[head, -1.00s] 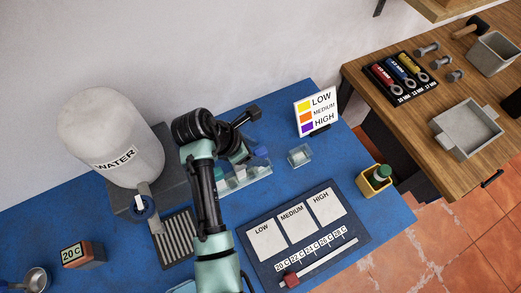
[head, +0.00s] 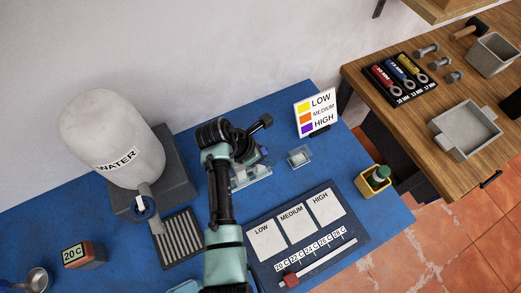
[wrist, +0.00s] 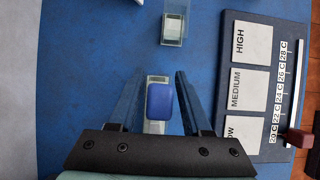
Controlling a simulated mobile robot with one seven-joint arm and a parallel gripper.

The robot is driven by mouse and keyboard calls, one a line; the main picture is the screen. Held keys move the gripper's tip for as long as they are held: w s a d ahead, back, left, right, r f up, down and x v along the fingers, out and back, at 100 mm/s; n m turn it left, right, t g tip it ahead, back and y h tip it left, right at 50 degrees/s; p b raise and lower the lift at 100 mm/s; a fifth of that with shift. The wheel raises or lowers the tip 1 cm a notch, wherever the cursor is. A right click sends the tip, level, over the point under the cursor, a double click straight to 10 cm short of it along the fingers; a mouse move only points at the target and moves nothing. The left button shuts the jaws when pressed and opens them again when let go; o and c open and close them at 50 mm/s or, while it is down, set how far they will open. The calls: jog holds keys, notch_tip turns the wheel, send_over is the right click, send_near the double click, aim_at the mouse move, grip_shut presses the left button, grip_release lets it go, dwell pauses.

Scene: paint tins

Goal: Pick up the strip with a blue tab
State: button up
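The blue tab (wrist: 160,101) shows in the wrist view between the two fingers of my gripper (wrist: 160,74). Gaps show on both sides of the tab, so the fingers stand open around it, apart from it. Pale, clear parts show just above and below the tab; I cannot tell strip from holder there. In the head view a bit of blue (head: 264,152) shows beside my gripper, above a clear holder (head: 252,178). My arm hides much of the holder and any other strips in it.
A small clear dish (head: 299,156) stands right of the holder. A dark board (head: 345,243) with LOW, MEDIUM and HIGH fields lies in front. A colour sign (head: 316,112) stands behind. The water tank (head: 120,135) and a grooved rack (head: 181,239) are left.

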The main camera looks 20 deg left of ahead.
grip_shut()
